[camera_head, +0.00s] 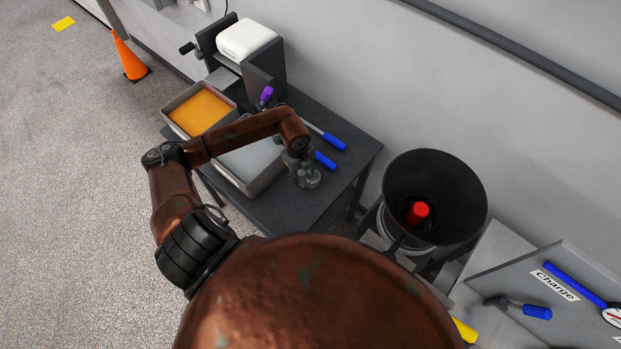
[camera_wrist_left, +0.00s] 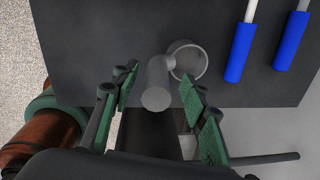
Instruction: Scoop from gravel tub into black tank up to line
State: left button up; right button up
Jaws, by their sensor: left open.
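My left gripper (camera_head: 303,172) is over the right part of the dark table. In the left wrist view its green-padded fingers (camera_wrist_left: 158,88) are open on either side of a grey scoop-like piece (camera_wrist_left: 156,92) with a round cup (camera_wrist_left: 188,58); I cannot tell whether they touch it. A metal tub with pale grey contents (camera_head: 252,160) lies partly behind my arm, and one with orange contents (camera_head: 200,111) sits beyond it. Which is the gravel tub is not labelled. The black tank (camera_head: 436,175) stands right of the table with a red piece (camera_head: 418,212) inside; I see no fill line.
Two blue-handled tools (camera_head: 335,141) lie near the table's right side. A white-topped machine (camera_head: 245,40) stands at the back. A sloped panel labelled Charge (camera_head: 556,283) is at the lower right. An orange cone (camera_head: 128,60) stands on the floor.

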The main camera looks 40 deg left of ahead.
pick_arm(q)
jog(key=shift+f+p, duration=0.55)
jog(key=shift+f, duration=1.35)
jog(key=shift+c, duration=0.6)
grip_shut()
